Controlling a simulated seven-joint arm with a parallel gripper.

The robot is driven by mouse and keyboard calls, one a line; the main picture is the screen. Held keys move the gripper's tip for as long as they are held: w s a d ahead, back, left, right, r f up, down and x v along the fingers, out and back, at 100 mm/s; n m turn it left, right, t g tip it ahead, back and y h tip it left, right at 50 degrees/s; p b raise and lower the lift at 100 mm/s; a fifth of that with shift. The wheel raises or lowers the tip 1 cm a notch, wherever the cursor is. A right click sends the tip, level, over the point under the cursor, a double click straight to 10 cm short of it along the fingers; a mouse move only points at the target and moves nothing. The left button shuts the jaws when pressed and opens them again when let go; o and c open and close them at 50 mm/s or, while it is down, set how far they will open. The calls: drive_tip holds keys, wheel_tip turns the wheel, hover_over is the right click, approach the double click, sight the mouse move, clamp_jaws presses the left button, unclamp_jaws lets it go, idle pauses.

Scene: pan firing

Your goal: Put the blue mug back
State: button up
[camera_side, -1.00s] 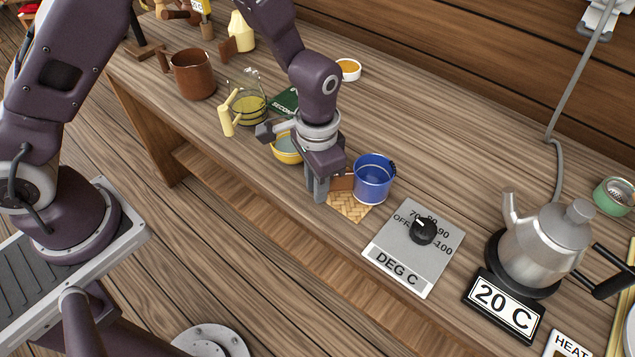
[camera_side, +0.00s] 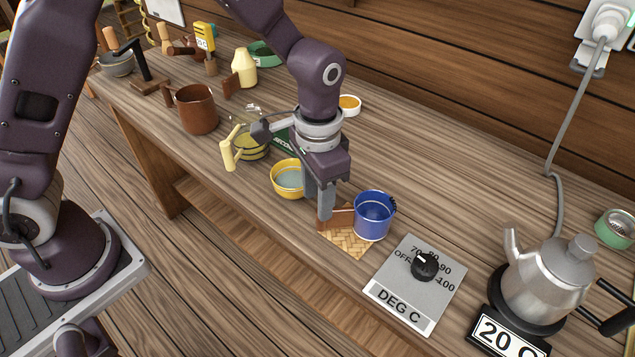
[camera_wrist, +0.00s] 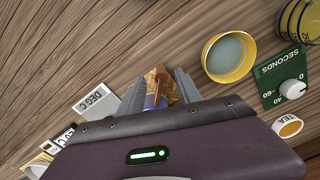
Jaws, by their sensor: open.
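The blue mug (camera_side: 373,217) stands upright on a small woven mat (camera_side: 347,246), its brown handle (camera_side: 341,217) pointing left. My gripper (camera_side: 322,208) is over the handle's end, with its fingers pointing down. In the wrist view my gripper (camera_wrist: 158,88) is open, and the handle (camera_wrist: 158,77) shows between the two spread fingers. Part of the blue mug (camera_wrist: 151,101) shows there too, the rest hidden by my gripper body. I cannot tell whether a finger touches the handle.
A yellow bowl (camera_side: 289,180) stands close to the left of my gripper. The DEG C dial panel (camera_side: 415,284) and a steel kettle (camera_side: 548,283) are to the right. A brown mug (camera_side: 198,110) stands farther left. The wood behind the blue mug is clear.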

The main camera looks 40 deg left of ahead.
wheel_tip(320, 180, up, 5)
drive_tip(key=shift+a+r, duration=0.1)
drive_tip(key=shift+r, duration=0.1)
drive_tip(key=s+a+r+n+t+h, duration=0.1)
drive_tip(key=s+a+r, duration=0.2)
drive_tip(key=r, duration=0.2)
drive_tip(key=s+a+r+n+t, duration=0.1)
drive_tip(key=s+a+r, duration=0.2)
drive_tip(key=r, duration=0.3)
drive_tip(key=s+a+r+n+t, duration=0.1)
drive_tip(key=s+a, duration=0.2)
drive_tip(key=s, duration=0.3)
drive_tip(key=s+a+r+n+t+y, duration=0.1)
drive_tip(key=s+a+r+t, duration=0.1)
drive_tip(key=s, duration=0.5)
drive_tip(key=shift+a+t, duration=0.3)
drive_tip(key=shift+a, duration=0.45)
